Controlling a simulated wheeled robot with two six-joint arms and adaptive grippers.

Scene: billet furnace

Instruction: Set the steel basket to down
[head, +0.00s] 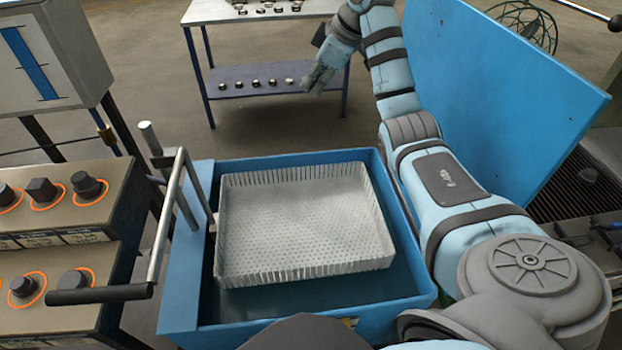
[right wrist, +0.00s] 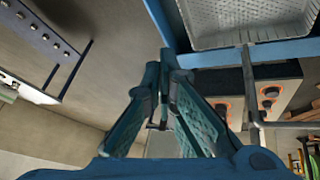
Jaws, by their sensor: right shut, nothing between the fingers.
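The steel basket (head: 300,222) is a shallow, perforated, light-grey tray. It sits inside the blue tank (head: 180,285), high near the rim, with a dark teal surface showing in front of it. It looks empty. A grey tubular lever (head: 162,235) with a black grip (head: 100,294) stands at the tank's left side, its grip over the control panel. My right gripper (head: 318,78) is shut and empty, beyond the tank's back edge and away from basket and lever. The right wrist view shows its fingers (right wrist: 166,58) and part of the basket (right wrist: 235,18). My left gripper is not in view.
A control panel (head: 120,190) with several black knobs stands left of the tank. A blue-legged table (head: 240,75) with small metal parts is at the back. A large blue panel (head: 510,90) rises at the right. Open floor lies between tank and table.

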